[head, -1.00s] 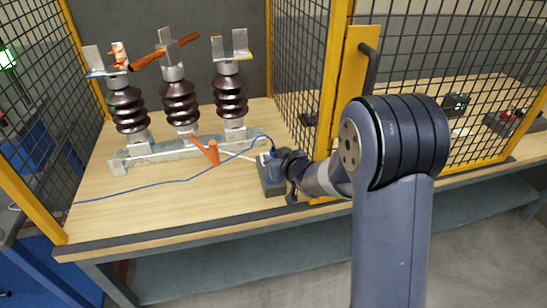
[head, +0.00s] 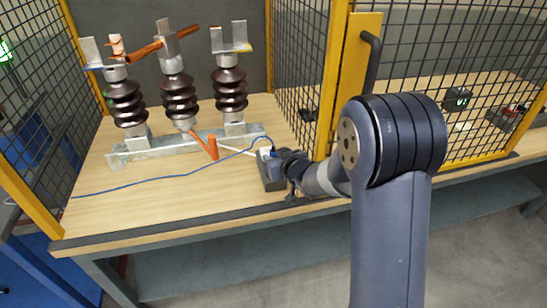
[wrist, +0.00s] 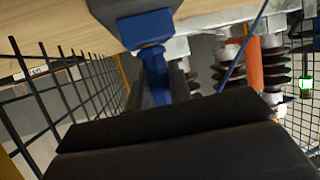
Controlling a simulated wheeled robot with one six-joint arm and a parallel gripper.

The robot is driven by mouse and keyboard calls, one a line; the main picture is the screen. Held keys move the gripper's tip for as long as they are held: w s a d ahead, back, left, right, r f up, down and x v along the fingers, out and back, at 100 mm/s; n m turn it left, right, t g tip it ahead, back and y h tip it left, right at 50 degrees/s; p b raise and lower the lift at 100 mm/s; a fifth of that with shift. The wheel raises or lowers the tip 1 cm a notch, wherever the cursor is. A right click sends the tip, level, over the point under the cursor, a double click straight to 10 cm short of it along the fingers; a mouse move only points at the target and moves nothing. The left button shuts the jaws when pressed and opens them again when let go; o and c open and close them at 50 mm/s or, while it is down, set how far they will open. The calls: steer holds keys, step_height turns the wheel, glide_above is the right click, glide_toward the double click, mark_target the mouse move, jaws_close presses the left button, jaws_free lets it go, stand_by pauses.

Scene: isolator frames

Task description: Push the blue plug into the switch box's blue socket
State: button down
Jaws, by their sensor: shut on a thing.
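The dark grey switch box (head: 272,184) stands on the bench in the head view, in front of the insulator stand. My gripper (head: 274,158) is at its top and hides much of it. In the wrist view, which is upside down, the switch box (wrist: 148,7) is at the top edge with its blue socket (wrist: 145,28). The blue plug (wrist: 157,78) is in line with the socket and appears to meet it; how deep it sits cannot be told. My gripper is shut on the plug; its fingertips are not clear. A blue cable (head: 160,181) runs left from the plug.
Several brown insulators (head: 178,95) on a metal beam (head: 180,146) stand behind the box, with an orange bar (head: 212,147) leaning there. A yellow-framed mesh door (head: 360,75) is close on the right. The bench (head: 160,215) is clear in front left.

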steer(key=c, duration=1.2)
jaws_free()
step_height(320, 180, up, 10)
steer(key=p, duration=0.4)
step_height(320, 180, down, 10)
steer(key=b, duration=0.4)
steer(key=shift+f, duration=0.1)
steer(key=shift+r+p, duration=0.55)
steer(key=shift+r, duration=0.1)
steer(key=shift+f, duration=0.1)
